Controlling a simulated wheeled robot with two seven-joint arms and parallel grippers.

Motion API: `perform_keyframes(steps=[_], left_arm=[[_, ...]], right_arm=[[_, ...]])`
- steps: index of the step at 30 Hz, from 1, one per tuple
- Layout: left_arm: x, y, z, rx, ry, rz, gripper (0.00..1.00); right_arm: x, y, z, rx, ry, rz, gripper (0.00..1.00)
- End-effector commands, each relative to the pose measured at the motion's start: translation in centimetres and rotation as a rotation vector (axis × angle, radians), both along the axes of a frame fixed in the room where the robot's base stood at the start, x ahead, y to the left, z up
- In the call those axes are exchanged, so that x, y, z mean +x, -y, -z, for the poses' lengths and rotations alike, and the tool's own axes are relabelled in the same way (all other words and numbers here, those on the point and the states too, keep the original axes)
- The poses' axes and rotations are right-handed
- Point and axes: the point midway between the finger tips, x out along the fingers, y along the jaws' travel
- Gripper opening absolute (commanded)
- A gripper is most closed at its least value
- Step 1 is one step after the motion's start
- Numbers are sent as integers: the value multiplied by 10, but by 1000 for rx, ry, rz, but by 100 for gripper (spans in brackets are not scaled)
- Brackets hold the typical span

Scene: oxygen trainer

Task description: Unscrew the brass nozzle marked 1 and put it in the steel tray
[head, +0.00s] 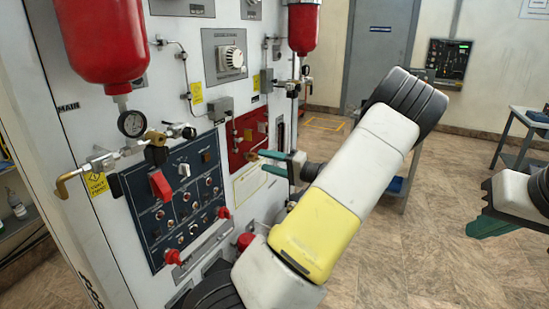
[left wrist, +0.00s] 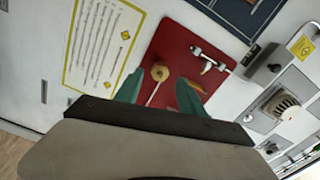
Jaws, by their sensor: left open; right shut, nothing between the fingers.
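A small round brass nozzle (left wrist: 160,72) sits on the red panel (left wrist: 178,52) in the left wrist view; I cannot read any number by it. A second brass-coloured piece (left wrist: 196,87) shows beside the right finger, partly hidden. My left gripper (left wrist: 160,92) is open, its green fingers on either side of the first nozzle's line, with no clear contact. In the head view my left gripper (head: 278,162) points at the red panel (head: 246,135). My right gripper (head: 488,226) is shut and empty at the right edge, away from the panel. I cannot make out the steel tray.
Left of the red panel is a dark blue switch panel (head: 178,200) with a red lever. Red cylinders (head: 102,40) and pipework jut out from the cabinet. A trolley partly hidden by my left arm and a side table (head: 530,122) stand to the right. Floor between is open.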

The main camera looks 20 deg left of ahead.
Motion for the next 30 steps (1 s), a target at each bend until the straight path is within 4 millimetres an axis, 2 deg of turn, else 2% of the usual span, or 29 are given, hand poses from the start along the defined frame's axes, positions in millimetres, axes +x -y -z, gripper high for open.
perform_keyframes(steps=[7, 17, 24, 30], left_arm=[[0, 0, 0, 18, -243, 0, 47], [0, 0, 0, 22, -277, 0, 47], [0, 0, 0, 40, -516, -1, 47], [0, 0, 0, 44, -563, 0, 47]], right_arm=[[0, 0, 0, 0, 0, 0, 0], [0, 0, 0, 0, 0, 0, 0], [0, 0, 0, 0, 0, 0, 0], [0, 0, 0, 0, 0, 0, 0]])
